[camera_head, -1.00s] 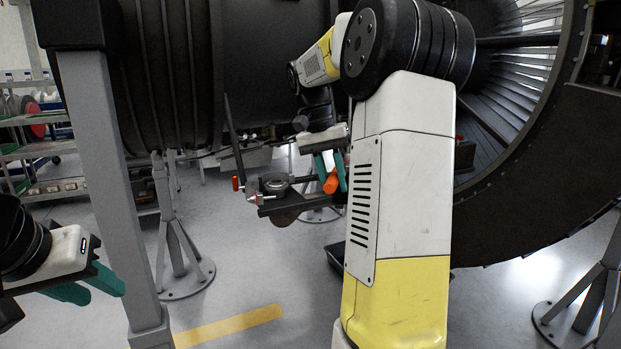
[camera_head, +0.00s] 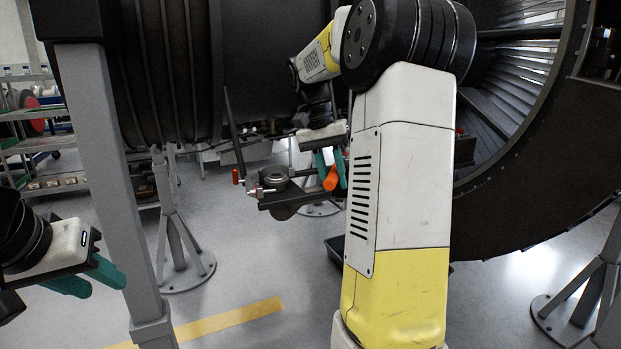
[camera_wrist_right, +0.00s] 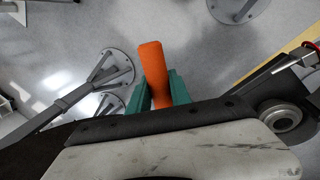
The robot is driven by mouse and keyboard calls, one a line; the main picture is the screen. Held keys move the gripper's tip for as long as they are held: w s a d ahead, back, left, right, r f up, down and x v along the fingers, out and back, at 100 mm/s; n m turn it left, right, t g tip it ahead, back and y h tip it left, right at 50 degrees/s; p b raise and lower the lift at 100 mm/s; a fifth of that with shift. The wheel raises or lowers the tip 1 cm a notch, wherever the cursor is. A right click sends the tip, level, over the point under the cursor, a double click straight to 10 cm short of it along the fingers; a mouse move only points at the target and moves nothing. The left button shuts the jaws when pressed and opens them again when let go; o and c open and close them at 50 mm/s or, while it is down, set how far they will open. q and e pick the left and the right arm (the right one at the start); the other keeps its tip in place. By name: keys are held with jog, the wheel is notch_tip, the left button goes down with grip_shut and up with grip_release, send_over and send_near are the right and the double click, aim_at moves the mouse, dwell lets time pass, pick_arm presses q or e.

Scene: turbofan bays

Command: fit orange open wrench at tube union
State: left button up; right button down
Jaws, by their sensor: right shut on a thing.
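The orange wrench (camera_head: 331,179) is in my right gripper (camera_head: 332,170), between its green fingers. Only its orange part shows clearly; its open end cannot be made out. In the right wrist view the orange wrench (camera_wrist_right: 153,70) sticks out past the green fingers (camera_wrist_right: 160,95). The likely tube union (camera_head: 257,187), a small silvery fitting with an orange end, is on a dark bracket left of the gripper, apart from the orange part. A metal fitting also shows at the right of the wrist view (camera_wrist_right: 306,57). My left gripper (camera_head: 97,280) is at the lower left, green fingers apart and empty.
A dark bracket (camera_head: 290,199) with a round metal boss (camera_head: 276,174) lies just left of my right gripper. A grey post (camera_head: 112,190) stands between my two grippers. Stands (camera_head: 180,250) rest on the floor below the dark engine casing (camera_head: 260,60).

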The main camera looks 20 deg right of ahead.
jog(key=shift+w+d, duration=0.7)
jog(key=shift+w, duration=0.2)
jog(key=shift+w+d, duration=0.65)
jog(key=shift+w, duration=0.25)
dwell(1.4)
jog(key=c, duration=1.1)
grip_release()
jog(key=v, duration=0.8)
